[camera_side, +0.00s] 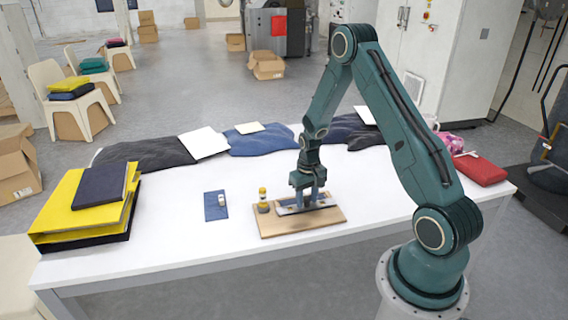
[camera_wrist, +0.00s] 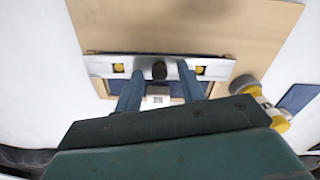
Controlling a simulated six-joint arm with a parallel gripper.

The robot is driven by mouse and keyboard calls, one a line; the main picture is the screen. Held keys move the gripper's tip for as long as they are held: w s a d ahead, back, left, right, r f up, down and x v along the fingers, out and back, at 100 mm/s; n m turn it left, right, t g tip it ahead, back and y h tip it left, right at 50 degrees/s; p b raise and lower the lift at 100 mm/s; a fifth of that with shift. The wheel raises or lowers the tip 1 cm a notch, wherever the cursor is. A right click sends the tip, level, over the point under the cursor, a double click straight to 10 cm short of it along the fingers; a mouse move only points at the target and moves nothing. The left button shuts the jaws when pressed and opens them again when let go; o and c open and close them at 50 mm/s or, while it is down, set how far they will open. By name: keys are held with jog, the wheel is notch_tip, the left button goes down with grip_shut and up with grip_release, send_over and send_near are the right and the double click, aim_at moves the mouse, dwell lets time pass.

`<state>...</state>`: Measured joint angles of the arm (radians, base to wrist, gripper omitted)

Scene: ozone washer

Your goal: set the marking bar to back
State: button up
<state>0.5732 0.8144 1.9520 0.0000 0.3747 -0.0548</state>
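The marking bar (camera_wrist: 103,69) is a silver strip with a yellow dot near each end and a dark round knob (camera_wrist: 159,70) in its middle. The board (camera_side: 271,226) also shows on the table in the side view. My gripper (camera_wrist: 160,70) is open, pointing down, with one finger on each side of the knob and a gap on both sides. In the side view my gripper (camera_side: 309,204) is low over the board. It hides part of the bar there. Whether the fingertips touch the bar is unclear.
A yellow-and-white bottle-like object (camera_side: 263,199) stands by the board's left back corner. A blue pad (camera_side: 211,208) with a small white item lies farther left. Yellow and dark folders (camera_side: 62,212) are at the table's left, a red case (camera_side: 480,169) at right, dark garments (camera_side: 145,153) behind.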

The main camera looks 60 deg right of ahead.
grip_shut()
jog(key=shift+s+a, duration=1.9)
jog(key=shift+a, duration=0.05)
grip_release()
